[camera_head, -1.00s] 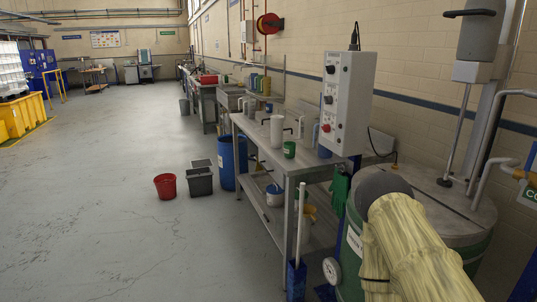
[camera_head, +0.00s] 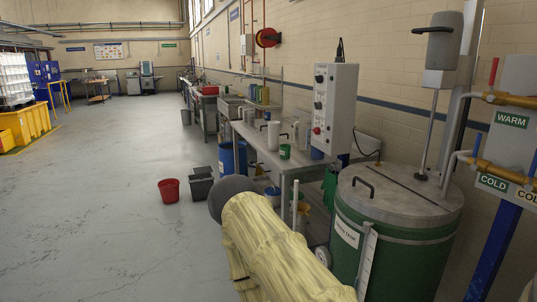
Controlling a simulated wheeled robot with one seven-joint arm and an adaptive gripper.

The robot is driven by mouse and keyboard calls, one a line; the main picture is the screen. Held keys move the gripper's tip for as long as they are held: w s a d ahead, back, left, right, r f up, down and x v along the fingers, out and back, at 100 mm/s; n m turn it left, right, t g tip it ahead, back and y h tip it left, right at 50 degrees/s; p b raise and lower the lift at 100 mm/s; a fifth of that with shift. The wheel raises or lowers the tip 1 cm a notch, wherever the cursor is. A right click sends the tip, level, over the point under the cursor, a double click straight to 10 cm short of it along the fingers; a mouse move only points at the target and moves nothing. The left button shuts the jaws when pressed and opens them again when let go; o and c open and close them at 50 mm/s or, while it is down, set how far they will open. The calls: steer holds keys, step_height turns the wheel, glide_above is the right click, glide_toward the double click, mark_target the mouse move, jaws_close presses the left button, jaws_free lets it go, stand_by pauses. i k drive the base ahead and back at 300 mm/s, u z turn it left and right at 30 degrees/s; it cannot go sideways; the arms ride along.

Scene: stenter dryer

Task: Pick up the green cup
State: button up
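The green cup (camera_head: 285,151) is small in the head view. It stands upright on the grey metal workbench (camera_head: 262,152), near the bench's near end, just left of the control box. My arm, in a pale yellow sleeve with a dark grey rounded joint, crosses the lower middle of the view. It shows in front of the bench's near end, apart from the cup in the picture. My gripper is not in view, so its opening and contents are hidden.
A white cylinder (camera_head: 273,135) stands just behind the cup. A control box (camera_head: 335,108) rises right of it. A green drum (camera_head: 400,225) with a grey lid stands at right. A red bucket (camera_head: 169,190) and a grey bin (camera_head: 200,189) are on the floor.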

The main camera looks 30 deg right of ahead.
mark_target(284, 149)
steer(key=u, duration=0.35)
steer(key=i, duration=1.45)
steer(key=z, duration=0.25)
steer(key=i, duration=1.3)
steer(key=z, duration=1.6)
steer(key=i, duration=0.7)
steer(key=z, duration=0.65)
